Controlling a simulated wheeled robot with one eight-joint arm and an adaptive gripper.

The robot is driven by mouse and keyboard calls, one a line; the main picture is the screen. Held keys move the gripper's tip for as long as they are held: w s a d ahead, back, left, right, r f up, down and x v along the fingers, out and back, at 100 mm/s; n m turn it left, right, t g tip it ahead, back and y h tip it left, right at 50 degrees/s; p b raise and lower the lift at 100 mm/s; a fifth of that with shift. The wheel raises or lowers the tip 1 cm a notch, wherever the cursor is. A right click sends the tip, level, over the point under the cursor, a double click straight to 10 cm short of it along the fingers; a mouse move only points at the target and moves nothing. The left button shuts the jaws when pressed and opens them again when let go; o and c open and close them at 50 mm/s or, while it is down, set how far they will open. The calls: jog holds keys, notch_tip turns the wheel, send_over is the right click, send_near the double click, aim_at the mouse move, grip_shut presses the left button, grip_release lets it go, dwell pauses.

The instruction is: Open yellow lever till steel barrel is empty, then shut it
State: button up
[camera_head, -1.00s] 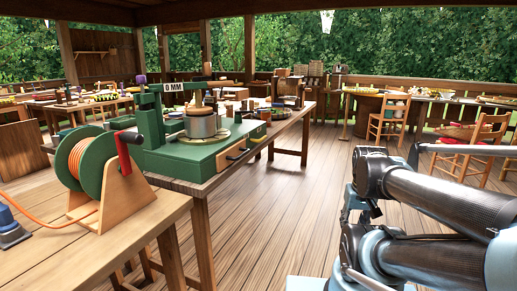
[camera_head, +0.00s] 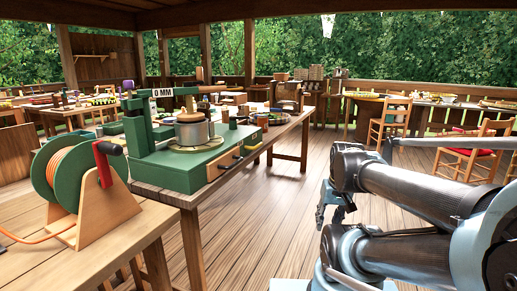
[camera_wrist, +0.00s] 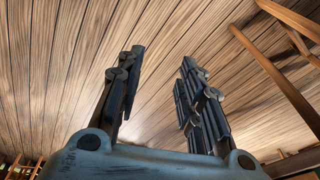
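A round steel vessel (camera_head: 194,134) with a brown top stands on the green machine (camera_head: 165,174) at the left in the head view. I cannot tell whether it is the steel barrel. I cannot make out a yellow lever in either view. My gripper (camera_wrist: 160,62) is open and empty in the wrist view, its two dark fingers spread over bare floorboards. It touches nothing there. In the head view my folded arm fills the right side, well apart from the green machine.
A green reel (camera_head: 68,172) with orange hose and a red handle stands on the near left bench (camera_head: 125,246). The machine's wooden table (camera_head: 190,199) runs back behind it. Chairs (camera_head: 390,120) and laden tables line the far right. The plank floor (camera_head: 265,215) between is clear.

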jog(key=w+a+r+m+y, duration=0.1)
jog(key=w+a+r+y, duration=0.1)
jog(key=w+a+r, duration=0.3)
jog(key=w+a+r+y, duration=0.1)
jog(key=w+a+y, duration=0.25)
jog(key=w, duration=0.45)
jog(key=m+t+y, duration=0.3)
jog(key=t+y, duration=0.2)
jog(key=y, duration=0.8)
send_near(259, 145)
jog(key=x, duration=0.3)
jog(key=w+x, duration=0.1)
jog(key=x, duration=0.3)
jog(key=f+x, duration=0.1)
jog(key=x, duration=0.2)
jog(key=shift+w+a+r, duration=0.1)
jog(key=shift+w+r, duration=0.05)
jog(key=shift+w, duration=0.3)
grip_shut()
